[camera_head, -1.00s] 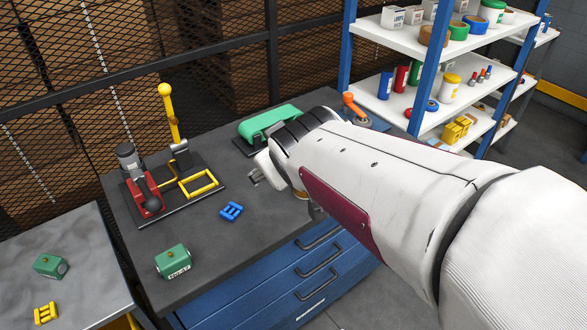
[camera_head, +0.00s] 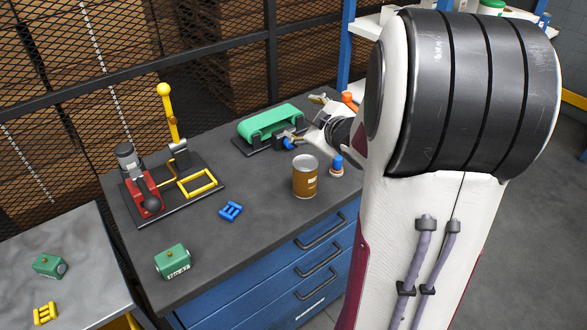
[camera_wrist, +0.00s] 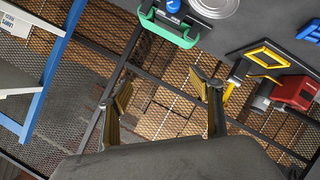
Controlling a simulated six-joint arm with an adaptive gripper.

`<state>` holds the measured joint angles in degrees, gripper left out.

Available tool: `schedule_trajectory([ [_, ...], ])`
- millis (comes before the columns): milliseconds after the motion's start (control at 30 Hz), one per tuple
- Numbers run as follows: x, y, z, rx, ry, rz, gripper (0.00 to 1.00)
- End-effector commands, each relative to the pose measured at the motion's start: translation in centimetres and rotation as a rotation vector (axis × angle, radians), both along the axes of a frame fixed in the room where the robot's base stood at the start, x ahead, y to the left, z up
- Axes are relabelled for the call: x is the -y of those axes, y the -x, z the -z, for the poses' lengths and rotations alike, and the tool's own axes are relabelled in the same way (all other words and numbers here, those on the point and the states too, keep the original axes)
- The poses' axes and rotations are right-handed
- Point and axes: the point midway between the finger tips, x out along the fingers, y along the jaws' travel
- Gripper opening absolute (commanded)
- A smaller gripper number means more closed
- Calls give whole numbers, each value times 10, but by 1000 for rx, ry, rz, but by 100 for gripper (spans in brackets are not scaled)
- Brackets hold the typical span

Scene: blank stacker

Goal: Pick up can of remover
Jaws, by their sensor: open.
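A brown can with a silver lid (camera_head: 305,178) stands upright near the front right of the dark workbench; any wording on it is too small to read. Its round silver lid also shows at the top edge of the wrist view (camera_wrist: 214,6). My gripper (camera_head: 303,120) is open, above the back right of the bench, behind the can and apart from it. In the wrist view my gripper's two fingers (camera_wrist: 168,98) are spread with only the mesh fence behind them.
A green belt unit (camera_head: 268,122) lies just left of my gripper. A blue-capped item (camera_head: 337,166) stands right of the can. A lever press (camera_head: 170,135), a blue piece (camera_head: 231,211) and a green box (camera_head: 173,262) occupy the left. Bare bench lies left of the can.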

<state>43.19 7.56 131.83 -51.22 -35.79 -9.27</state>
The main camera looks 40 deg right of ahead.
Motion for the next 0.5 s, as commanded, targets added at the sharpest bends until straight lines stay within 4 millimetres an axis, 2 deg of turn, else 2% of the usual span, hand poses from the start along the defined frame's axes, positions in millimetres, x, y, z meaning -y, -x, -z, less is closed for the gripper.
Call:
schedule_trajectory([
  [33, 7, 0, 8, 8, -1, -18, 65],
  [267, 22, 3, 30, 72, -10, -127, 65],
  [500, 30, 18, 52, 160, -49, -237, 65],
])
